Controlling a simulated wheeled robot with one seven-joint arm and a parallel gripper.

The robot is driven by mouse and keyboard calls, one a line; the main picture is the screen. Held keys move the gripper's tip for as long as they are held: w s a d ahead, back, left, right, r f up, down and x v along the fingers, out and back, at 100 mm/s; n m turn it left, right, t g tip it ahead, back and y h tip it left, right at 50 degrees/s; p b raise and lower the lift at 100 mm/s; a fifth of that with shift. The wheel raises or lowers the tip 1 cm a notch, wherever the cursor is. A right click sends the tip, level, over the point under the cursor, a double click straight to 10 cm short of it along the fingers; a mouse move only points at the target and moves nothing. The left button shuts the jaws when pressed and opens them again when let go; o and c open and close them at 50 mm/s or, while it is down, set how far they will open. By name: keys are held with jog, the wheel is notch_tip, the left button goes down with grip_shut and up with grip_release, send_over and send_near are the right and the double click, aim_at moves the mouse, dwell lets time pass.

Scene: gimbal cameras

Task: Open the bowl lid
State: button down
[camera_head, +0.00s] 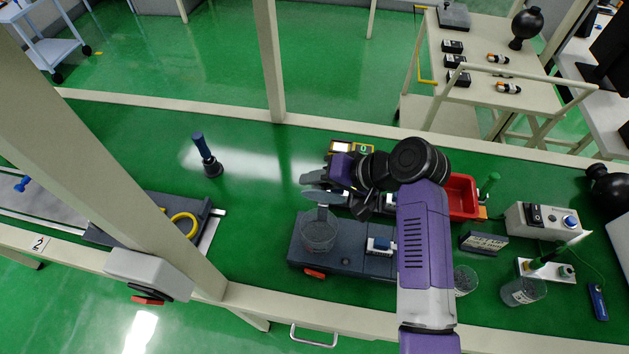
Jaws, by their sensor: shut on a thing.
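A clear bowl (319,238) stands on the left part of a dark grey device (345,262) on the green table. A round grey lid (322,197) is above the bowl, apart from its rim at the front and seen from above. My gripper (332,188) reaches in from the right, at the lid's right edge, and is shut on the lid. My purple and black wrist hides part of the grip and the area behind it.
A red bin (463,197) stands right of my arm. Clear cups (523,291) and a switch box (541,221) are at the right. A dark blue tool (207,156) stands at the left. A beige post (110,170) crosses the left side. The table between the tool and bowl is clear.

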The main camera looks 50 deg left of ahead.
jog(key=shift+w+a+f+m+g+h+b, duration=0.3)
jog(key=shift+w+a+m+g+h+b, duration=0.25)
jog(key=shift+g+h, duration=0.2)
jog(key=shift+d, duration=0.1)
jog(key=c, duration=1.2)
grip_release()
jog(key=shift+c, duration=0.2)
jog(key=b+v, duration=0.1)
jog(key=v, duration=0.6)
jog(key=shift+w+d+r, duration=0.2)
